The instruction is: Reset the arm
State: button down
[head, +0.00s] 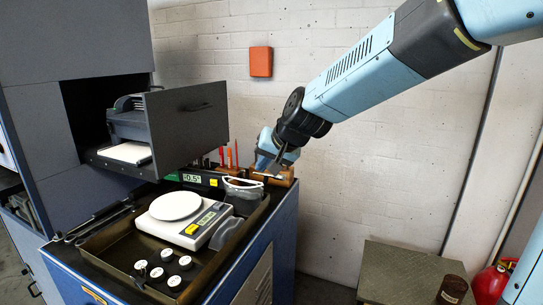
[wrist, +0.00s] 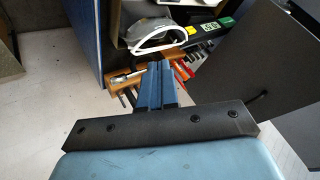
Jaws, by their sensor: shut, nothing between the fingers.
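My arm reaches in from the upper right in the head view. My gripper (head: 270,166) points down near the back right corner of the bench, by a wooden tool rack (head: 284,178). In the wrist view my gripper (wrist: 156,68) shows as two blue fingers closed together with nothing between them. The wooden rack (wrist: 126,78) with its tools appears behind the fingertips. I cannot tell whether the fingers touch the rack.
A blue bench (head: 277,235) carries a tray with a white scale (head: 184,219) and several white-topped round weights (head: 157,272). An open drawer (head: 190,118) juts out at left. A low box (head: 405,272) and a red extinguisher (head: 488,285) stand at right.

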jog(key=s+d+h, duration=0.3)
jog(key=s+d, duration=0.8)
jog(key=d, duration=0.2)
jog(key=s+d+r+h, duration=0.1)
jog(key=s+d+h, duration=0.1)
jog(key=s+d, duration=0.9)
jog(key=d, duration=0.2)
jog(key=shift+d+r+g+h, duration=0.3)
jog(key=shift+d+g+h, duration=0.1)
jog(key=shift+s+a, duration=0.1)
